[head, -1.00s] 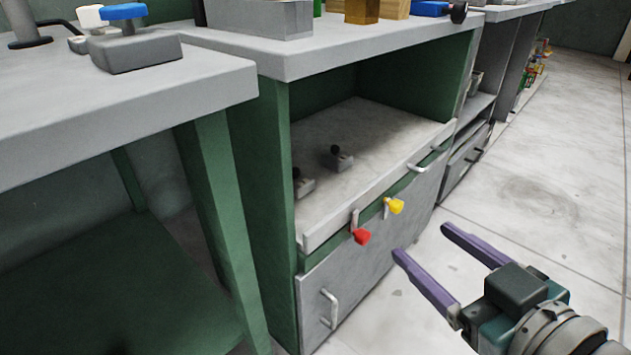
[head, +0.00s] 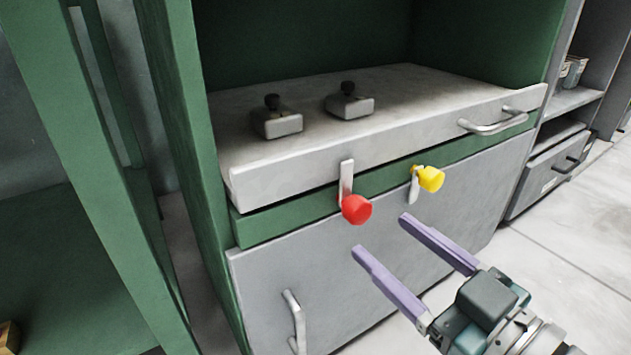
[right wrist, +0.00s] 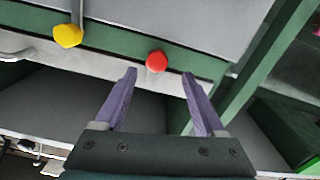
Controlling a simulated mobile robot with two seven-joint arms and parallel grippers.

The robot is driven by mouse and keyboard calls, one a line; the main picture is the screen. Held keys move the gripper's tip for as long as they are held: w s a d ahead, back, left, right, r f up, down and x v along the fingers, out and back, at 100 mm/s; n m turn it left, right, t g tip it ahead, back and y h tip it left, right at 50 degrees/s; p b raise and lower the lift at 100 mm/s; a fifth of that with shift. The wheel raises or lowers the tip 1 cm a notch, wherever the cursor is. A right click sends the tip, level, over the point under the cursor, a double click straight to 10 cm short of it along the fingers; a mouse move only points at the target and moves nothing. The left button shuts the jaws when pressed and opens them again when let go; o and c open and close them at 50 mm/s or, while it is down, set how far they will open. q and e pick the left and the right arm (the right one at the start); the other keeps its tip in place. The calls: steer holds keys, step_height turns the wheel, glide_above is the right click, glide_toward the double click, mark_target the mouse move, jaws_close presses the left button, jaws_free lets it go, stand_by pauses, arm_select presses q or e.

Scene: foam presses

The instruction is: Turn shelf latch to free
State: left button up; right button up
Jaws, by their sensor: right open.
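Two latches sit on the green rail between the pull-out shelf and the panel below. One has a red knob (head: 357,209), with its metal bar pointing up across the shelf front. The other has a yellow knob (head: 431,179), with its bar pointing down over the panel. The pull-out shelf (head: 290,172) has a grey front lip. My right gripper (head: 380,234) is open and empty in front of the latches, fingers towards the red knob. In the right wrist view the red knob (right wrist: 156,61) shows between and just beyond the fingertips. My left gripper is not in view.
Two small grey blocks with dark knobs (head: 277,121) (head: 349,103) stand on the shelf. A shelf handle (head: 494,122) is at the right, and a panel handle (head: 295,322) at lower left. A green bench leg (head: 105,170) stands at left. The floor at right is clear.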

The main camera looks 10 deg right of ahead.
mark_target(364, 216)
steer(key=x, duration=0.1)
steer(key=b+x, duration=0.1)
steer(key=x, duration=0.2)
steer(key=shift+w+d+f+b, duration=0.1)
steer(key=shift+w+d+b, duration=0.05)
steer(key=shift+w+b, duration=0.25)
steer(key=shift+w+a, duration=0.25)
steer(key=shift+w, duration=0.3)
steer(key=c, duration=0.4)
jaws_close()
